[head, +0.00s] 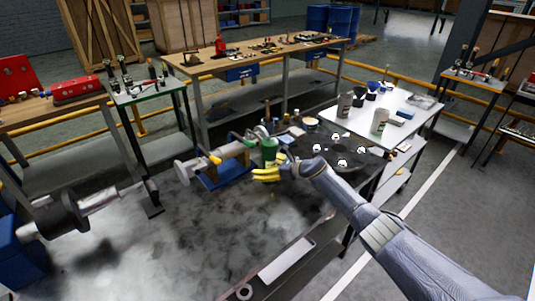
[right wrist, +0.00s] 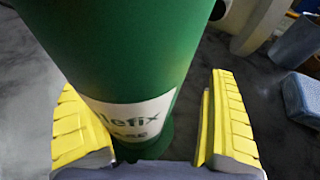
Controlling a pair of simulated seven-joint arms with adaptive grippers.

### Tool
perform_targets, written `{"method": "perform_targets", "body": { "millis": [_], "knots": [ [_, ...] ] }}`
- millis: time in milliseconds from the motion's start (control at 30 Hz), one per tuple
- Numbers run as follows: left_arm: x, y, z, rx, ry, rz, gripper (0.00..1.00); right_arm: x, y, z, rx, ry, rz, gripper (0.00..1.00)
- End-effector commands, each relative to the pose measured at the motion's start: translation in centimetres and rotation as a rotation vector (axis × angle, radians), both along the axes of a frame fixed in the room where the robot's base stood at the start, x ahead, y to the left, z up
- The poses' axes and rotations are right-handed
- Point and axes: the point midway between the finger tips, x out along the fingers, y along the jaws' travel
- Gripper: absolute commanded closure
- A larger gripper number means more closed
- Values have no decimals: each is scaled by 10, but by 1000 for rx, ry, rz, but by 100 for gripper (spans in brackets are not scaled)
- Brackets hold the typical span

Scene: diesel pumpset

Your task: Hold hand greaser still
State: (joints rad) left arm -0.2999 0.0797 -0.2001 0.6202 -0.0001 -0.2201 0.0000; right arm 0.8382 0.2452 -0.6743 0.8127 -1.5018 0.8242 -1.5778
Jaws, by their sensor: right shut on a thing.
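The hand greaser is a green cylinder (head: 269,151) with a white label, standing roughly upright near the middle of the head view, beside the pump assembly. My right gripper (head: 267,174), with yellow finger pads, is shut on its lower part. In the right wrist view the green body (right wrist: 125,45) fills the upper left and middle, its label partly readable, with a yellow pad on each side. The far side of the greaser is hidden. My left gripper is not in view.
A metal pump assembly (head: 228,151) on a blue base stands just left of the greaser. A grey shaft part (head: 75,213) is at the left. Small bottles stand behind the greaser. A white table (head: 352,124) with containers is at right. The dark tabletop in front (head: 190,240) is mostly clear.

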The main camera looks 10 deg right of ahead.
Motion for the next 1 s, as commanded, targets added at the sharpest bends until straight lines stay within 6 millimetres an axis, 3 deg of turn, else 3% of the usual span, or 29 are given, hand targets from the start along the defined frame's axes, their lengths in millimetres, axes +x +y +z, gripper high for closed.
{"method": "perform_targets", "body": {
  "millis": [133, 167, 900, 1000],
  "knots": [
    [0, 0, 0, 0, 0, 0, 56, 2, 1, 4, 1, -6, -3, 13],
    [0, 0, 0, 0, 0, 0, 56, 2, 1, 4, 2, -6, -3, 9],
    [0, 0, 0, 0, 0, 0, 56, 2, 1, 4, 0, -6, -3, 95],
    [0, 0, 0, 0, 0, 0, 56, 2, 0, 3, 0, -6, -3, 100]
  ]
}}
